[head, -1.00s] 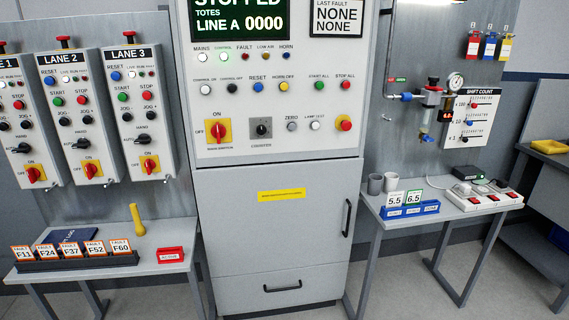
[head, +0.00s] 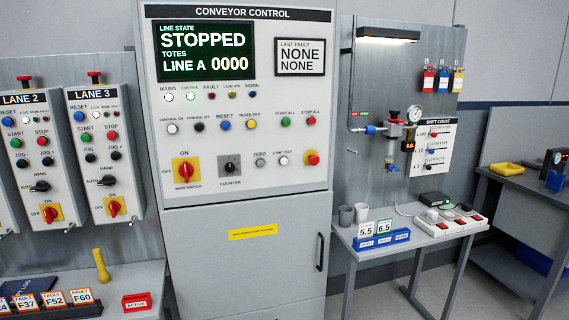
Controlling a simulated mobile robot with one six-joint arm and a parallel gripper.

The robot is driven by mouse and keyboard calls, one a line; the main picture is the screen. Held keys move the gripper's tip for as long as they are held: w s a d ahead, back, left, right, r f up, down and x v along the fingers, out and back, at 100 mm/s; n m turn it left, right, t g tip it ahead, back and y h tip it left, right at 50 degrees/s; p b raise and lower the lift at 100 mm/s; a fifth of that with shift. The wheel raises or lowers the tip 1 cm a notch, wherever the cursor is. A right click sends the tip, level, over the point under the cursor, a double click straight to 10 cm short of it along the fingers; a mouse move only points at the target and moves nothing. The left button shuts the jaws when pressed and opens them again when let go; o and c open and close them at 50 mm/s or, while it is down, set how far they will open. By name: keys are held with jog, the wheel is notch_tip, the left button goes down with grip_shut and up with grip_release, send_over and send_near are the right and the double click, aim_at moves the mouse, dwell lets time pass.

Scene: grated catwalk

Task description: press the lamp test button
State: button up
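The lamp test button (head: 283,160) is a small white round button on the grey conveyor control cabinet (head: 245,190). It sits in the lower row of controls, under a small label. The grey zero button (head: 260,162) is just to its left, and a red button on a yellow plate (head: 312,158) is to its right. In the lamp row above, the mains lamp (head: 168,97) looks white and the control lamp (head: 191,97) looks lit. My gripper is not visible in the head view.
A left table (head: 110,285) holds fault cards, a yellow handle-like object (head: 101,264) and a red active sign (head: 136,302). Grey floor shows at lower right.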

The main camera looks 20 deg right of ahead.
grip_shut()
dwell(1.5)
